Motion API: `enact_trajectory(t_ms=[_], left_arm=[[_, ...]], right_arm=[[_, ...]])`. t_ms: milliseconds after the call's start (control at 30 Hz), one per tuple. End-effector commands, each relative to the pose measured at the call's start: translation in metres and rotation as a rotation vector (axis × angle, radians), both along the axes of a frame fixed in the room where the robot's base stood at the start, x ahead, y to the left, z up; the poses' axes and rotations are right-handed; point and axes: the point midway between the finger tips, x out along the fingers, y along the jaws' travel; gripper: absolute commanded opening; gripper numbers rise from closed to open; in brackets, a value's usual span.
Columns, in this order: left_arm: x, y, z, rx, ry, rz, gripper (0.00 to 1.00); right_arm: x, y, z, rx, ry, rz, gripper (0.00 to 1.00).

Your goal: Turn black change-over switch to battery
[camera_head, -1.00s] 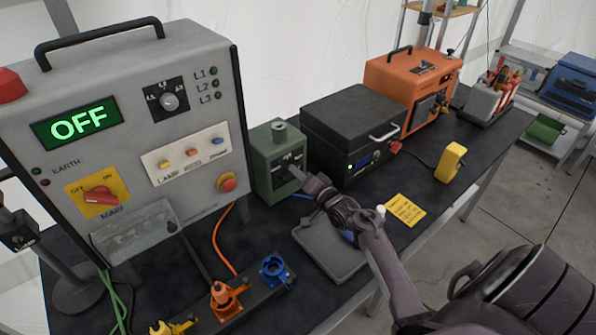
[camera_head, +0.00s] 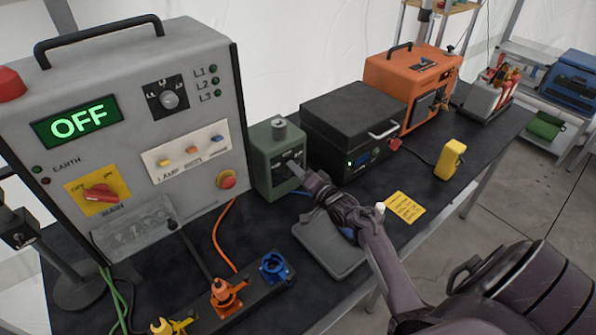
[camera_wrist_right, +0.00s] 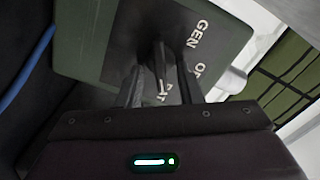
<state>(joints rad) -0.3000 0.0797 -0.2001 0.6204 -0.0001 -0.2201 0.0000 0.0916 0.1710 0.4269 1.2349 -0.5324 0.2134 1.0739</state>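The change-over switch is a green box (camera_head: 265,176) on the bench, between the large grey panel and the black box. Its front carries a black lever, which shows in the right wrist view (camera_wrist_right: 161,66) with the white letters GEN and OFF beside it and a third label partly hidden. My right gripper (camera_head: 297,171) is at the front of this box. In the right wrist view its two fingers (camera_wrist_right: 159,84) stand either side of the lever, with gaps seeming to show. I cannot tell exactly which label the lever points to. My left gripper is not in view.
The grey panel (camera_head: 225,120) reads OFF and stands close left of the switch. The black box (camera_head: 350,120) stands close right. A grey pad (camera_head: 325,250) lies below my right wrist. Coloured connectors (camera_head: 222,290) stand in front. A yellow note (camera_head: 405,207) lies to the right.

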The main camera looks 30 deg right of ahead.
Motion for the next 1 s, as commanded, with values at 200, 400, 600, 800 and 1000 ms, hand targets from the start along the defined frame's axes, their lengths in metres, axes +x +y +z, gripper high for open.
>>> enact_trajectory(t_ms=[200, 400, 600, 800, 1000], left_arm=[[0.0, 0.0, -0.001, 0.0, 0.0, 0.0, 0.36], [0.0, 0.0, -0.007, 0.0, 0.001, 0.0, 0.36], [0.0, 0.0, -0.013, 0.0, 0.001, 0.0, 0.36], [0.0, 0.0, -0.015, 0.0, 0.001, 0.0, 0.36], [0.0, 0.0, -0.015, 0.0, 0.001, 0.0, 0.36]], right_arm=[[-0.003, -0.001, 0.0, -0.002, -0.001, -0.001, 0.33], [-0.032, -0.003, -0.002, -0.003, 0.0, -0.001, 0.33], [-0.064, -0.005, -0.002, -0.001, 0.0, -0.001, 0.33], [-0.077, -0.006, 0.0, -0.001, 0.0, 0.0, 0.33], [-0.078, -0.006, 0.0, 0.0, -0.001, 0.0, 0.33]])
